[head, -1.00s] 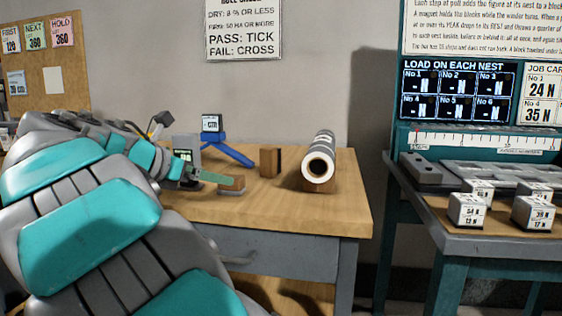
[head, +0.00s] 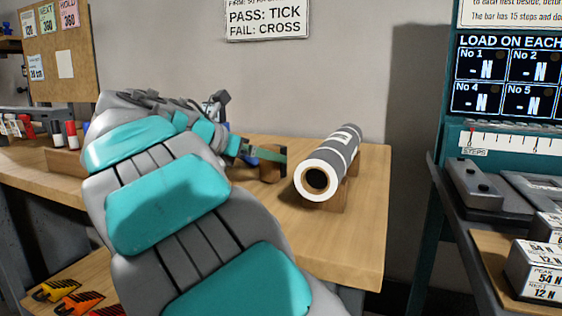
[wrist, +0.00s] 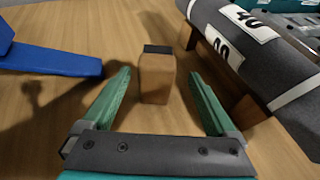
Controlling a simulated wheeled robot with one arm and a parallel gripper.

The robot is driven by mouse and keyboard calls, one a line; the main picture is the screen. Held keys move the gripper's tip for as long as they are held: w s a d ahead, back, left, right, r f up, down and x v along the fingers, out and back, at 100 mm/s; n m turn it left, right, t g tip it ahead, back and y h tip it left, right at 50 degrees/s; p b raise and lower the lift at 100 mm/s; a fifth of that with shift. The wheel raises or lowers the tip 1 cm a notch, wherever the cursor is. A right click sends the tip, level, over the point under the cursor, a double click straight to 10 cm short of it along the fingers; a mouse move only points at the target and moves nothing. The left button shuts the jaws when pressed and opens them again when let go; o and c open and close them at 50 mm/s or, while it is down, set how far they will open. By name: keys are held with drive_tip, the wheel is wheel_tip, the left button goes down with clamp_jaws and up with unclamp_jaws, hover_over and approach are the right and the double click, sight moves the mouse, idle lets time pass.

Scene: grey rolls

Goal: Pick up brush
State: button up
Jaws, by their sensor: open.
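A small upright wooden block with a dark top, which looks like the brush (wrist: 156,78), stands on the wooden bench. In the wrist view it is between the spread green fingers of my gripper (wrist: 160,76), near their tips, with a gap on both sides. My gripper is open and empty. In the head view the brush (head: 270,174) shows just below the gripper's finger (head: 266,154), which hides its upper part. I cannot make out bristles.
A dark grey roll with white labels (head: 330,160) lies on wooden supports close right of the brush. A blue stand (wrist: 50,60) is to the left. Bare bench top (head: 340,245) is in front. A teal machine (head: 470,150) stands farther right.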

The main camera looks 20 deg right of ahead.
drive_tip(key=x, duration=0.3)
drive_tip(key=b+x, duration=0.1)
drive_tip(key=x, duration=0.2)
drive_tip(key=shift+w+f+b, duration=0.25)
drive_tip(key=shift+f+b, duration=0.05)
drive_tip(key=shift+f, duration=0.2)
drive_tip(key=shift+w+d, duration=0.2)
drive_tip(key=shift+d, duration=0.15)
drive_tip(key=shift+c, duration=0.2)
clamp_jaws()
